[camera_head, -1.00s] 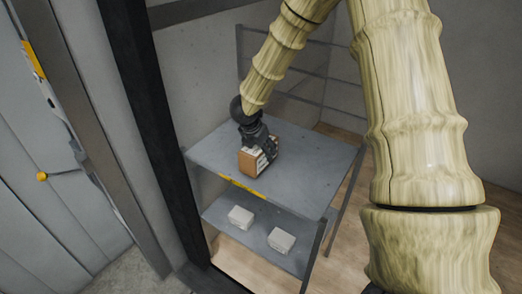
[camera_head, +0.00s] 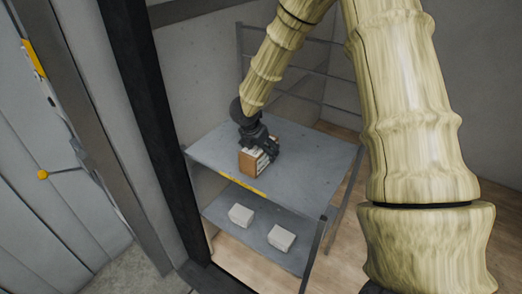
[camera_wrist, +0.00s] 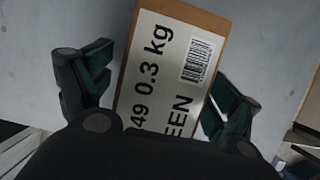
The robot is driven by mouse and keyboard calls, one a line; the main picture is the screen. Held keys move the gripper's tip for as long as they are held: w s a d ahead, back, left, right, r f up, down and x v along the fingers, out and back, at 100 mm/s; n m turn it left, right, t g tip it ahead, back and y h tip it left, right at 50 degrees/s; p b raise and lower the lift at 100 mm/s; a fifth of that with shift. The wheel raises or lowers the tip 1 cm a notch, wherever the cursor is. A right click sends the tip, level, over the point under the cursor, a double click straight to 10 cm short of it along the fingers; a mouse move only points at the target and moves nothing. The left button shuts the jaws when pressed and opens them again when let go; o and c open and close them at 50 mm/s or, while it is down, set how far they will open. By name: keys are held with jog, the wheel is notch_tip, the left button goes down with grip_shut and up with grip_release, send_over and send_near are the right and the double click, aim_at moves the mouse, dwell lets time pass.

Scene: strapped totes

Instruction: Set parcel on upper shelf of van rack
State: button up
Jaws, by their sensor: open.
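The parcel (camera_head: 249,162) is a small brown box with a white printed label. It rests on the upper shelf (camera_head: 310,165) of the grey van rack, near its left front part. In the wrist view the parcel (camera_wrist: 180,65) shows its label with a barcode and "0.3 kg". My gripper (camera_head: 262,155) is at the parcel from above. In the wrist view my gripper's fingers (camera_wrist: 160,95) stand open on either side of the parcel, with a gap at the left finger; the right one is close to the parcel's edge.
The lower shelf (camera_head: 225,205) holds two small pale boxes, one at the left (camera_head: 240,215) and one at the right (camera_head: 281,238). A dark door post (camera_head: 160,130) stands left of the rack. The upper shelf is clear to the right of the parcel.

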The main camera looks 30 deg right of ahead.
jog(key=b+v, duration=0.1)
jog(key=v, duration=1)
jog(key=shift+a+r+b, duration=0.25)
jog(key=shift+r+b, duration=0.05)
jog(key=shift+r, duration=0.05)
